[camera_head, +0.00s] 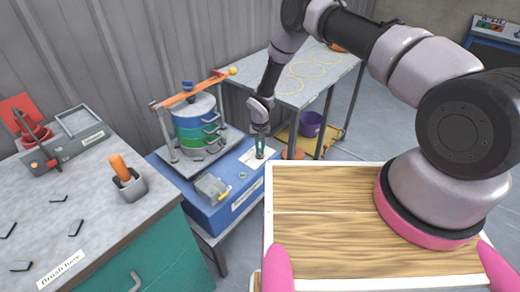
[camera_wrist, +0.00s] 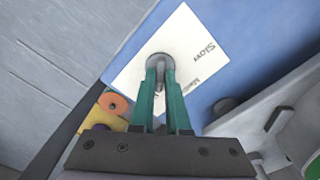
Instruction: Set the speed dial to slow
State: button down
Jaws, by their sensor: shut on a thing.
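The speed dial (camera_wrist: 158,60) is a small round grey knob on a white label plate (camera_wrist: 187,35). The plate reads "Slow" and a second, partly hidden word, upside down in the wrist view. It lies on top of the blue shaker base (camera_head: 215,211), and the plate also shows in the head view (camera_head: 249,160). My gripper (camera_wrist: 161,75) points down at the dial, its two green fingers closed on the knob. It also shows in the head view (camera_head: 260,147). The fingers cover part of the dial, so I cannot tell its exact setting.
A sieve stack (camera_head: 197,125) under an orange clamp bar (camera_head: 192,90) stands on the base, left of my gripper. A grey table (camera_head: 325,62) is behind. A workbench (camera_head: 85,200) with an orange-handled brush (camera_head: 120,168) is at left.

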jog(key=n, duration=0.5)
jog(key=shift+n, duration=0.3)
jog(key=n, duration=0.5)
jog(key=shift+a, duration=0.1)
jog(key=n, duration=0.5)
jog(key=shift+s+n, duration=0.15)
jog(key=shift+n, duration=0.25)
jog(key=n, duration=0.5)
jog(key=shift+n, duration=0.4)
jog(key=c, duration=0.9)
grip_release()
notch_tip(320, 180, up, 11)
